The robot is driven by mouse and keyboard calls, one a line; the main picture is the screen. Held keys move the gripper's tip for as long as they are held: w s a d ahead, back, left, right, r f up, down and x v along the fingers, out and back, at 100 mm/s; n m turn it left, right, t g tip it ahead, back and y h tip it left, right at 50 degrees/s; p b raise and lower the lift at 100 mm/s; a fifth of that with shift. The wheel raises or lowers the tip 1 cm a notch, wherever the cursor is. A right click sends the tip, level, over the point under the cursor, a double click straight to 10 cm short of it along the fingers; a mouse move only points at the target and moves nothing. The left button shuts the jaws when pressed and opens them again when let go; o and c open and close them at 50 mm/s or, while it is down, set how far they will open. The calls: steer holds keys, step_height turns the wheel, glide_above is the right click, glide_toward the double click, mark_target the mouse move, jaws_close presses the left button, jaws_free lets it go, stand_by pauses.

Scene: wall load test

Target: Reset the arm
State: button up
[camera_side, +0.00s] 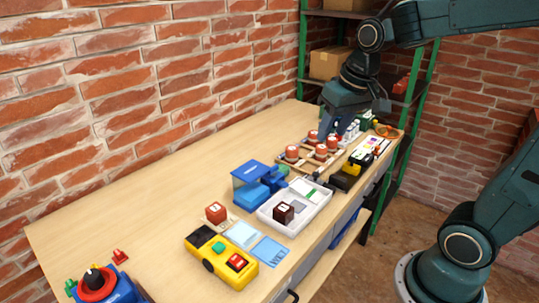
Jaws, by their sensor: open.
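My gripper (333,122) points down over the far end of the wooden workbench (150,195). Its fingers are open, and their tips are partly lost among the small items there. It is above or just behind a wooden rack (298,166) with several red-topped round pieces (321,152). I cannot tell whether the fingers touch any of them. Nothing is seen held between the fingers.
A white tray (310,210) with a dark red cube (284,212) stands mid-bench, beside a blue box (250,175). A yellow device (205,262) is nearer. A brick wall (120,90) runs behind. A green-framed shelf (301,60) holds cartons. The bench's left middle is clear.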

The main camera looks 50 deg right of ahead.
steer(key=s+a+n+t, duration=0.2)
steer(key=s+a, duration=0.3)
steer(key=s, duration=0.7)
steer(key=shift+a+r+n+y, duration=0.2)
steer(key=shift+a+n+y, duration=0.15)
steer(key=shift+n, duration=0.55)
steer(key=shift+w, duration=0.1)
stand_by(0.3)
